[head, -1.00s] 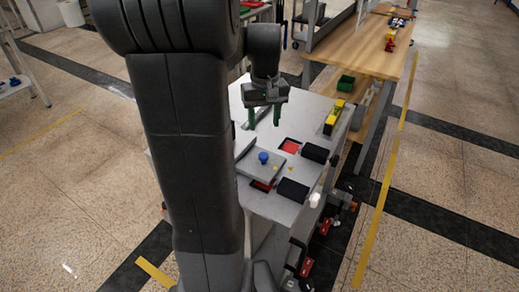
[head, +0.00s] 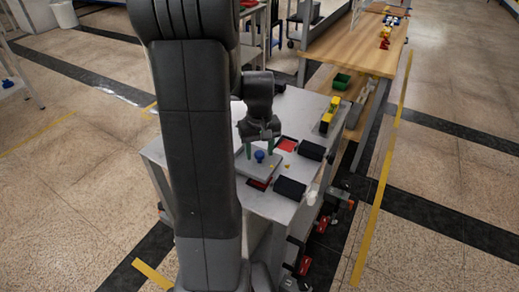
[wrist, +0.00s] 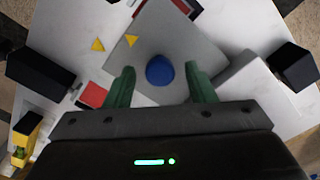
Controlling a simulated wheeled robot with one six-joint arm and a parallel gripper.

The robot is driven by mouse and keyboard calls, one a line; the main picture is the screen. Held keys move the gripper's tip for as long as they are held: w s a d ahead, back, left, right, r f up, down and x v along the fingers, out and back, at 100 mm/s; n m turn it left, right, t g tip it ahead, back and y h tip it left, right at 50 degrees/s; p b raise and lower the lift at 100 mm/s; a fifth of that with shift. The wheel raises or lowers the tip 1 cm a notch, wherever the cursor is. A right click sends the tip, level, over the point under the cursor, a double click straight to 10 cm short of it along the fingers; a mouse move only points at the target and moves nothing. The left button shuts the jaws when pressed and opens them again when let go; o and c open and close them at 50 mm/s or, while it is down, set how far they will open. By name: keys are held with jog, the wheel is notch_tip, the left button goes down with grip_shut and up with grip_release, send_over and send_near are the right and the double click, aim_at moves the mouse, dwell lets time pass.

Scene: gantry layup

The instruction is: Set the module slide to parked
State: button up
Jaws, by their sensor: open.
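The module slide is a grey square plate (head: 243,170) with a round blue knob (head: 259,156) on top, on the grey machine table (head: 290,215). Red patches show at two of its sides, one red patch (head: 287,144) behind it and one red patch (head: 259,184) in front. In the wrist view the blue knob (wrist: 160,70) lies between and just beyond the green fingertips of my gripper (wrist: 160,84). My gripper is open, with a finger on each side of the knob and a gap to it. A yellow triangle (wrist: 132,40) is on the plate and another (wrist: 97,45) on the table beside it.
Two black blocks (head: 311,150) (head: 289,188) stand at the right of the plate. A yellow-and-black item (head: 328,122) lies near the table's far right edge. A green bin (head: 342,81) and a wooden bench (head: 350,50) are beyond.

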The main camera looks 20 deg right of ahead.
grip_shut()
jog(key=shift+w+d+r, duration=0.15)
jog(key=shift+w+d, duration=0.15)
jog(key=w+d+p, duration=0.1)
jog(key=w+d, duration=0.1)
jog(key=d, duration=0.1)
jog(key=shift+w, duration=0.4)
grip_release()
notch_tip(320, 180, up, 14)
jog(key=shift+f+p, duration=0.2)
jog(key=shift+p, duration=0.15)
